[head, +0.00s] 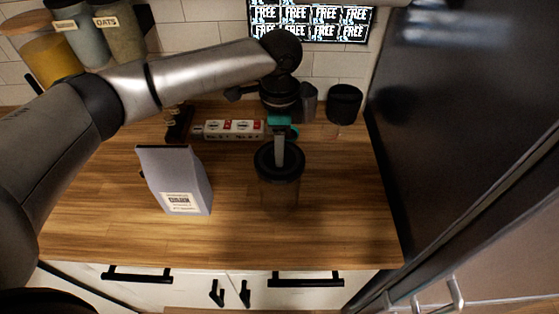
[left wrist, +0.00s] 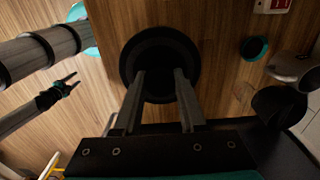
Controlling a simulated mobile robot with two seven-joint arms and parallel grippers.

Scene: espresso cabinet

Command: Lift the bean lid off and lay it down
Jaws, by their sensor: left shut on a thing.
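The bean lid (head: 266,160) is round and black, at the top of a dark see-through canister (head: 278,192) on the wooden counter. No gap shows between lid and canister. My left gripper (head: 280,162) points down from above, its fingers at the middle of the lid. In the left wrist view the lid (left wrist: 160,42) lies under the two fingers (left wrist: 160,73), which are shut on its middle part; the grasped part is mostly hidden. My right gripper (left wrist: 70,82) shows small at the left of the left wrist view, its fingers apart and empty.
A grey coffee bag (head: 172,175) stands left of the canister. A tall dark panel (head: 450,90) bounds the right side. Bare counter (head: 340,215) lies right and front.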

